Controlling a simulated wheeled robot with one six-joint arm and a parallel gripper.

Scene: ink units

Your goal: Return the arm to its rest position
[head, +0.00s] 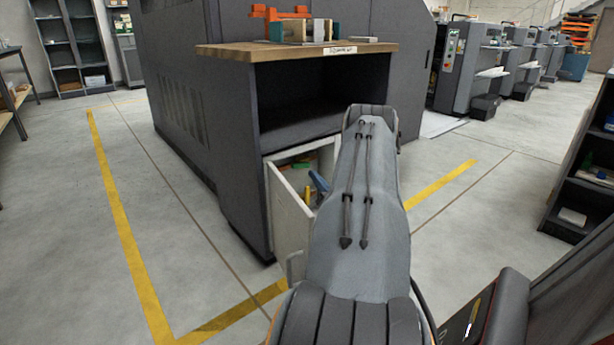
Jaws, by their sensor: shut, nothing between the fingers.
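My arm (365,220) reaches up the middle of the head view from the bottom edge, a grey link with two dark cables along its top. Its far bend lies in front of the dark cabinet. My gripper does not show; it is hidden behind the arm or out of the picture. An open drawer (287,212) juts out from the cabinet, just left of my arm. My arm hides the drawer's right part.
The drawer holds a blue-handled tool (319,184) and a yellow one (307,195). The wooden worktop (232,49) carries an orange and teal fixture (282,25). A dark shelf (565,195) stands at right. The floor (185,225) at left is clear, with yellow lines.

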